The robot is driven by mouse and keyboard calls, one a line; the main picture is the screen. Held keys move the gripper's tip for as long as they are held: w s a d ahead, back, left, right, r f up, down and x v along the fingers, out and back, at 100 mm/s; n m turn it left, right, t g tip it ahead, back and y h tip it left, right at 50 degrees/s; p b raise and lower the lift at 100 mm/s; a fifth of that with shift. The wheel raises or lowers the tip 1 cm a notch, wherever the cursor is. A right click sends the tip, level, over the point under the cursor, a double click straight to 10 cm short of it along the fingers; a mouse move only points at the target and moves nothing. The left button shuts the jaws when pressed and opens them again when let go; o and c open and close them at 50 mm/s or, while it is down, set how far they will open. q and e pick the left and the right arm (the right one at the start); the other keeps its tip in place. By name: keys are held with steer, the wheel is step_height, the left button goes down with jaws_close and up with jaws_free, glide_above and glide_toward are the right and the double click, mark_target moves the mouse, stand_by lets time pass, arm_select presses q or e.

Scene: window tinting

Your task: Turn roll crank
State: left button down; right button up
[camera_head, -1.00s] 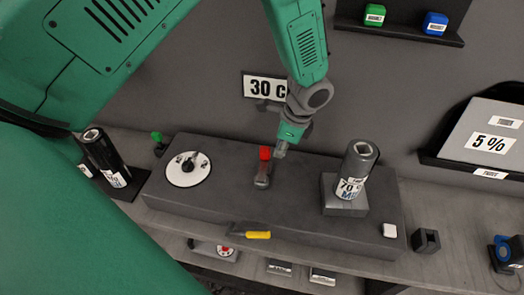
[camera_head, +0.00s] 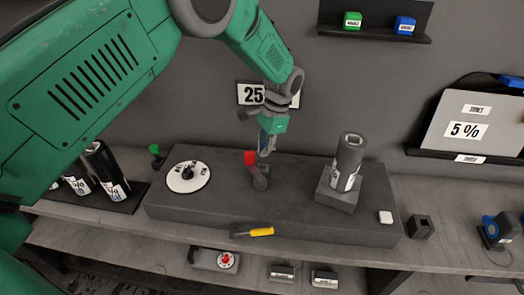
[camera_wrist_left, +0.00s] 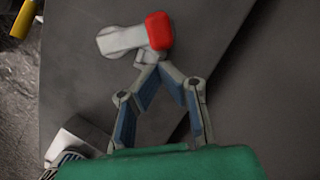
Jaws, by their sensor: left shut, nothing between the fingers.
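The roll crank is a grey arm (camera_head: 261,181) with a red handle (camera_head: 250,158), on the dark bench block (camera_head: 300,222). My left gripper (camera_head: 264,153) is shut and empty, close beside the red handle on its right. In the left wrist view my fingertips (camera_wrist_left: 150,60) meet just below the red handle (camera_wrist_left: 159,30), beside the crank arm (camera_wrist_left: 120,40); whether they touch is unclear. A dark roll (camera_head: 349,155) with a white label stands upright on a square base (camera_head: 338,195) at the right of the block. My right gripper is not in view.
A white round dial (camera_head: 188,177) sits on the block's left. A yellow-handled tool (camera_head: 255,232) lies at its front edge. A wall sign (camera_head: 251,94) reading 25 is partly hidden by my arm. Several dark rolls stand at far left.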

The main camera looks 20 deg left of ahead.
arm_select(q)
steer(key=shift+a, duration=0.35)
steer(key=shift+a+f, duration=0.15)
steer(key=shift+a, duration=0.55)
steer(key=a+v, duration=0.1)
steer(key=v, duration=1)
steer(key=shift+w+r, duration=0.2)
steer(key=shift+r, duration=0.1)
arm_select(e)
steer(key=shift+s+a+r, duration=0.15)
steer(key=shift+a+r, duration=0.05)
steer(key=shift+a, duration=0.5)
